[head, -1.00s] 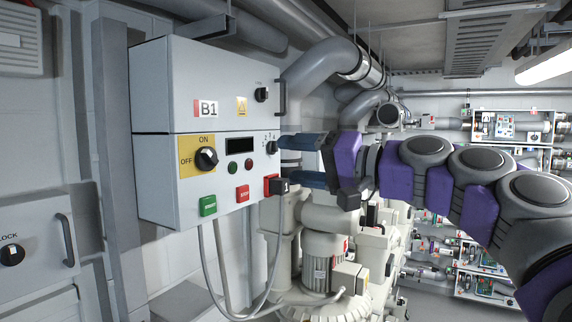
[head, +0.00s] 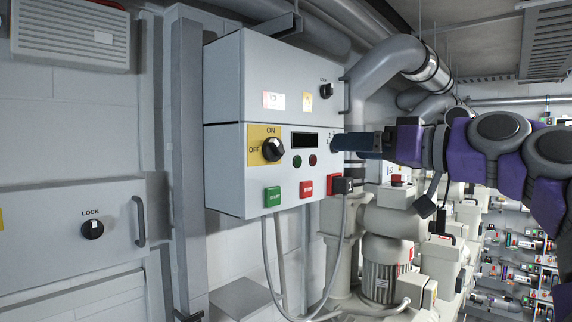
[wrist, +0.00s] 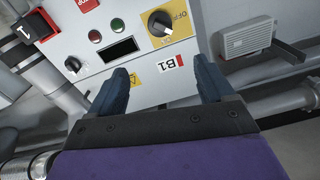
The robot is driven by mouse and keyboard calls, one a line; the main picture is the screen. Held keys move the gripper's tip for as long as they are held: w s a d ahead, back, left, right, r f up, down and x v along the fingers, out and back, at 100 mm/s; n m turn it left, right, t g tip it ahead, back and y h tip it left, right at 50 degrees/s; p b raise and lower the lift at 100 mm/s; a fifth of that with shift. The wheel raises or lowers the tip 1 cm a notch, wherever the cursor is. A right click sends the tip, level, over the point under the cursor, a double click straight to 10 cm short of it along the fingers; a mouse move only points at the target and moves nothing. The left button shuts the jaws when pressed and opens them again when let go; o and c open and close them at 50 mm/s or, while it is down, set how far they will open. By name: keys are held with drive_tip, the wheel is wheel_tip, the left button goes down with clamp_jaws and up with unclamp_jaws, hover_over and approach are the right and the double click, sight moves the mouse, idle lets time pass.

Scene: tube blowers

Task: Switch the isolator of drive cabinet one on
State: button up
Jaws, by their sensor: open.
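The grey cabinet labelled B1 (head: 225,85) hangs on the wall in the middle of the head view. Its isolator, a black rotary knob (head: 272,149) on a yellow ON/OFF plate, sits at the left of the lower panel. ON is at the top and OFF at the left; I cannot tell surely where the knob points. The knob also shows at the top of the wrist view (wrist: 160,22). My gripper (head: 338,143) is to the right of the knob, near the panel's right edge, apart from it. In the wrist view its fingers (wrist: 162,82) are spread and empty.
A display (head: 304,140), a green START button (head: 272,196), a red STOP button (head: 305,188) and a red-and-black switch (head: 342,184) are on the panel. Cables hang below. Another cabinet with a LOCK knob (head: 92,229) is at left. Pipes and pumps stand at right.

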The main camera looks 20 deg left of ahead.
drive_tip(key=a+n, duration=0.1)
drive_tip(key=n, duration=0.1)
drive_tip(key=p, duration=0.5)
approach(281, 148)
drive_tip(key=x, duration=0.9)
drive_tip(key=shift+w+a+r, duration=0.1)
drive_tip(key=shift+w+a, duration=0.05)
drive_tip(key=shift+w, duration=0.1)
drive_tip(key=shift+a, duration=0.1)
drive_tip(key=shift+c, duration=0.3)
drive_tip(key=shift+a, duration=0.15)
drive_tip(key=shift+c, duration=1.4)
drive_tip(key=c, duration=0.7)
